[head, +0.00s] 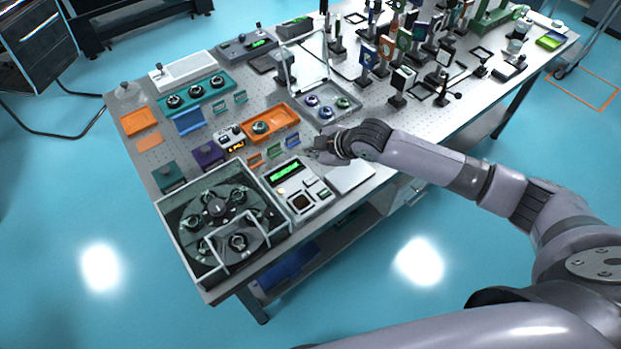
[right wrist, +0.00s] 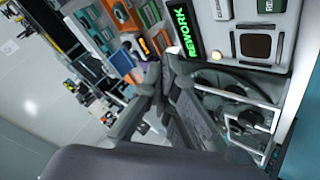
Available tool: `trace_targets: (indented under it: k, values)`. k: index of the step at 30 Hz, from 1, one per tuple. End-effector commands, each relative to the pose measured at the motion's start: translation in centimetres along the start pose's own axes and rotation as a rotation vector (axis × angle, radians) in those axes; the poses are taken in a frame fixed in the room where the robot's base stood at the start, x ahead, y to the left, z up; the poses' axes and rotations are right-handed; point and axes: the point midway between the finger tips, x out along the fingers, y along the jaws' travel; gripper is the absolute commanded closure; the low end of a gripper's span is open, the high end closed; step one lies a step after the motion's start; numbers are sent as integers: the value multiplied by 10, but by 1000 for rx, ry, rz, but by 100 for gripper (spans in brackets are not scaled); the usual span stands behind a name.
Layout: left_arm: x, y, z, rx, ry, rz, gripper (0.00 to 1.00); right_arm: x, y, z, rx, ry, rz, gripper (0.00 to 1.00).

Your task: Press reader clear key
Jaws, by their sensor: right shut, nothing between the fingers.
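The reader (head: 303,203) is a pale box near the table's front edge, with a lit green display (head: 286,173). In the right wrist view the display (right wrist: 181,31) reads REWORK. Beside it are a dark square pad (right wrist: 256,45), a small glowing orange-white light (right wrist: 217,57) and several keys (right wrist: 271,5) at the top edge. My right gripper (head: 310,153) is shut and empty, just behind the reader's display end in the head view, apart from the keys. My left gripper is not in view.
A clear-walled carousel box (head: 172,215) stands left of the reader. A pale flat plate (head: 350,178) lies to its right. Small coloured holders, an orange tray (head: 283,119) and a lidded glass case (head: 350,108) lie behind. Optics crowd the far right of the table.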

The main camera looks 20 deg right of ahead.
Motion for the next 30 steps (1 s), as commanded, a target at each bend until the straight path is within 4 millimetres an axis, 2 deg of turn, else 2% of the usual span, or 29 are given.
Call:
trace_targets:
  k: [8, 20, 30]
  values:
    - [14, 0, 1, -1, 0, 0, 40, 10, -8, 7, 1, 0, -1, 100]
    - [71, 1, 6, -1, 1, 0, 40, 47, -35, 34, 0, -1, 0, 100]
    - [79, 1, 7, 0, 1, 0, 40, 62, -45, 44, 1, 0, 0, 100]
